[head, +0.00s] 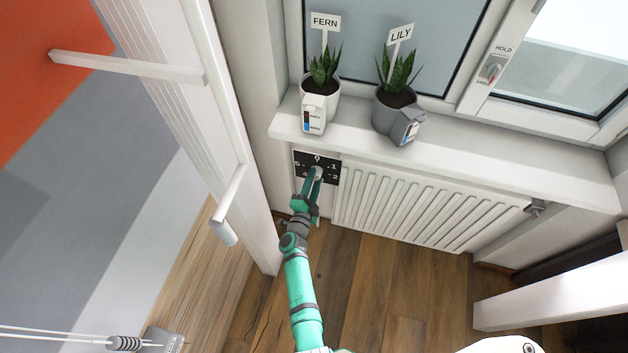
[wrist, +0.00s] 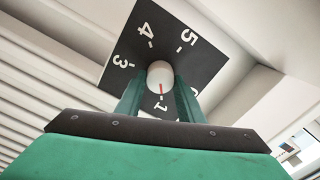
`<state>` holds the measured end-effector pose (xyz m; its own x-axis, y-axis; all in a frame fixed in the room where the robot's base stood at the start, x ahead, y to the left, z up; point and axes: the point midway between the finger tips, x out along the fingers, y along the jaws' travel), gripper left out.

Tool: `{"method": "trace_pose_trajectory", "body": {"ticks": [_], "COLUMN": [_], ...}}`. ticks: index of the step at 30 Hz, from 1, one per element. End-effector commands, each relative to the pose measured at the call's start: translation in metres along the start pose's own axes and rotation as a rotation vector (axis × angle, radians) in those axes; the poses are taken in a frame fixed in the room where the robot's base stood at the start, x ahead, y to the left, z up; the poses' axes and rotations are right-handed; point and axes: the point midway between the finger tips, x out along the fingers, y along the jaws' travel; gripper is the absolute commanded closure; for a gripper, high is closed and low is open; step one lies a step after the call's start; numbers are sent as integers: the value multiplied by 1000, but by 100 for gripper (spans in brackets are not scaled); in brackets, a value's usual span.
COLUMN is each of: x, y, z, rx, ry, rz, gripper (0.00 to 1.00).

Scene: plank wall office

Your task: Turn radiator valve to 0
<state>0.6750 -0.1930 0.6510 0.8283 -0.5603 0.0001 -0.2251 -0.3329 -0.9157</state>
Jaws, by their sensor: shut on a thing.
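The radiator valve is a round white knob (wrist: 160,75) on a square black dial plate (wrist: 212,57) with white numbers. The knob's red mark points at the 1 in the wrist view. The 3, 4 and 5 show there too; my fingers cover part of the plate. In the head view the dial plate (head: 331,160) is on the wall below the windowsill, left of the radiator (head: 420,210), with the 0 at its top. My gripper (wrist: 161,85) is shut on the knob, one green finger on each side. It also shows in the head view (head: 315,178).
The windowsill (head: 470,150) juts out above the dial. On it stand a fern pot (head: 318,100) and a lily pot (head: 390,110), each with a small gauge. A white door edge with a handle (head: 230,205) is close on the left. Wooden floor (head: 370,280) lies below.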

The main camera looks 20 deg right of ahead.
Motion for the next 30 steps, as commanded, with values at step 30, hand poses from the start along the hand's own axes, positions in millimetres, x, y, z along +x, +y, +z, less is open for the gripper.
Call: {"method": "trace_pose_trajectory", "body": {"ticks": [30], "x": [-1], "y": [-1], "z": [2], "rx": [-832], "ry": [-3], "rz": [-1], "gripper": [88]}}
